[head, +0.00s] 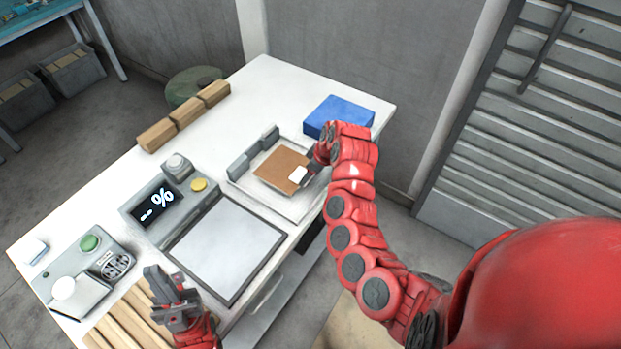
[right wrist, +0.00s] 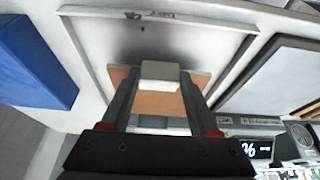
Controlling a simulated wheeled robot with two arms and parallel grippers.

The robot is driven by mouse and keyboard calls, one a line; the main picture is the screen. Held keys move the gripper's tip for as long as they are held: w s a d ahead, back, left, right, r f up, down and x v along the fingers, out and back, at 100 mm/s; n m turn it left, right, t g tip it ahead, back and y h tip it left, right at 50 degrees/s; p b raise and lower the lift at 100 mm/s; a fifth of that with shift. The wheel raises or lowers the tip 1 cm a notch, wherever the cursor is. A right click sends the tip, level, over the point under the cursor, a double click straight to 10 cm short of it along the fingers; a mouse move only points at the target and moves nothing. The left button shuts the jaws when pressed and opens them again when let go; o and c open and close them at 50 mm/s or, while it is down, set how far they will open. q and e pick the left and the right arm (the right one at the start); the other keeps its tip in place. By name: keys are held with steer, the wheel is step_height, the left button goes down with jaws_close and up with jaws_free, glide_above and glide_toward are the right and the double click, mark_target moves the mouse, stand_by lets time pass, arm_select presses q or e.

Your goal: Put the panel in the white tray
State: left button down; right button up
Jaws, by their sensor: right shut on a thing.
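The brown square panel (head: 277,166) has a small white block (head: 299,174) at its edge. My right gripper (head: 309,170) is shut on that block; in the right wrist view the block (right wrist: 160,72) sits between the two fingers, with the brown panel (right wrist: 150,102) around and below it. The panel is over the white tray (head: 296,212), inside its outline in the head view. I cannot tell whether it touches the tray floor. The tray's rim (right wrist: 90,50) also shows in the right wrist view. My left gripper (head: 172,297) is empty, its fingers apart, near the table's front left.
A blue block (head: 338,112) stands just beyond the tray. A device with a % display (head: 155,203) and a dark-framed pale plate (head: 228,248) lie to the left. Wooden blocks (head: 185,117) line the back edge. Wooden strips (head: 125,315) lie near my left gripper.

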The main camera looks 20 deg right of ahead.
steer(key=shift+w+d+f+p, duration=0.1)
steer(key=shift+d+f+p, duration=0.05)
steer(key=shift+f+p, duration=0.8)
steer(key=shift+f, duration=0.85)
steer(key=o, duration=1.4)
steer(key=shift+r, duration=0.1)
